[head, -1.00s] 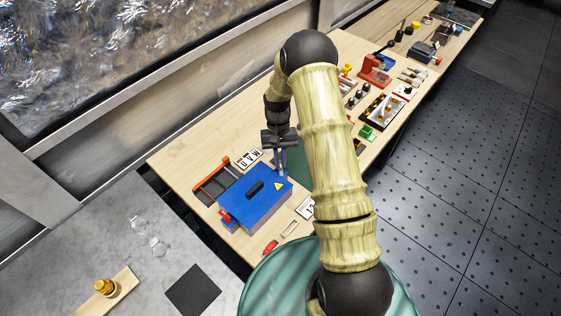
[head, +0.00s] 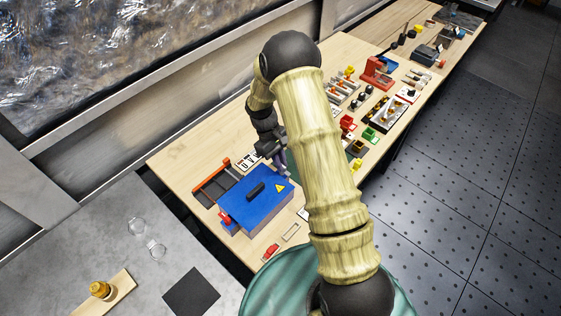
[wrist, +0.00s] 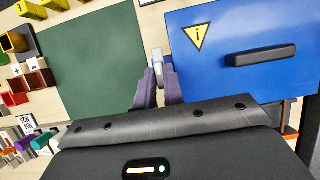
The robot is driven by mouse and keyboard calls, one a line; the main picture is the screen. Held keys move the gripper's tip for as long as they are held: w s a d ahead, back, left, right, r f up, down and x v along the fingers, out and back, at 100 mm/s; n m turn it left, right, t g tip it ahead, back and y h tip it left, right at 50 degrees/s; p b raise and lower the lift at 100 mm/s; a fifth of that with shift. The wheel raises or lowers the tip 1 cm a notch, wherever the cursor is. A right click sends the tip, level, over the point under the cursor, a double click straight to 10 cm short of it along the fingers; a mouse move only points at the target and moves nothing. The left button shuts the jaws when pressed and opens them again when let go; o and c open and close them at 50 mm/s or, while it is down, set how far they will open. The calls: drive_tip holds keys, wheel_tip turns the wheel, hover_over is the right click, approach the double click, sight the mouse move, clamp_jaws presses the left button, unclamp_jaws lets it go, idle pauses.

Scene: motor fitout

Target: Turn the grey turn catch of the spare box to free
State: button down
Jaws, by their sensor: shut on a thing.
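The spare box appears to be the blue-lidded box (head: 245,212), with a dark bar handle and a yellow warning triangle on its lid. In the wrist view its blue lid (wrist: 225,80) fills the right side. A small grey catch (wrist: 157,57) shows at the lid's edge, between my fingertips. My gripper (wrist: 158,80) is shut on this grey catch, and its purple-grey fingers cover much of it. In the head view my gripper (head: 284,166) is at the box's far right edge; the catch is hidden there. I cannot tell the catch's exact turn angle.
A dark green mat (wrist: 90,60) lies beside the box. A red-and-black rack (head: 211,184) stands close behind it. A small red item (head: 271,251) lies near the bench's front edge. Coloured bins, a red press (head: 376,72) and other parts crowd the bench further right.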

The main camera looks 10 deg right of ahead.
drive_tip(key=shift+r, duration=0.1)
idle(0.3)
drive_tip(key=c, duration=1.5)
unclamp_jaws()
drive_tip(key=b+v, duration=0.3)
drive_tip(key=v, duration=1.4)
drive_tip(key=shift+r, duration=0.2)
drive_tip(key=shift+s, duration=0.1)
